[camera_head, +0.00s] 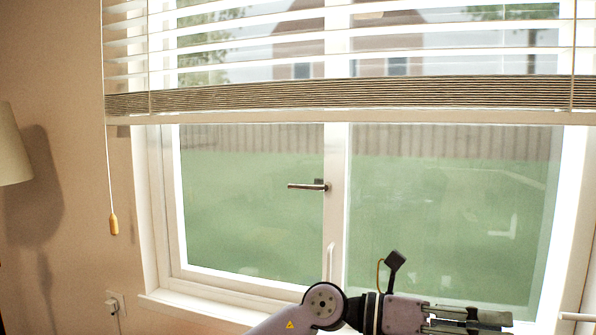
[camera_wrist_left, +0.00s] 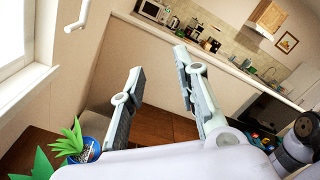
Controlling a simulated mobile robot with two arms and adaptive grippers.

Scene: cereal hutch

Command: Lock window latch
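The window latch (camera_head: 307,186) is a metal handle on the window's middle post. It lies horizontal, its lever pointing left from a dark mount. The window (camera_head: 250,205) has a white frame, and its left pane looks flush with the frame. My left gripper (camera_head: 500,325) is at the bottom right of the head view, pointing right, below and well away from the latch. In the left wrist view the left gripper (camera_wrist_left: 160,64) has its two fingers apart with nothing between them. The latch does not show there. My right gripper is not in view.
A pale upright handle (camera_head: 330,262) sits lower on the middle post. A blind (camera_head: 340,95) hangs over the window's top, with its cord pull (camera_head: 113,224) at left. A lampshade (camera_head: 12,145) stands far left. A potted plant (camera_wrist_left: 85,150) and kitchen counter (camera_wrist_left: 240,75) show in the wrist view.

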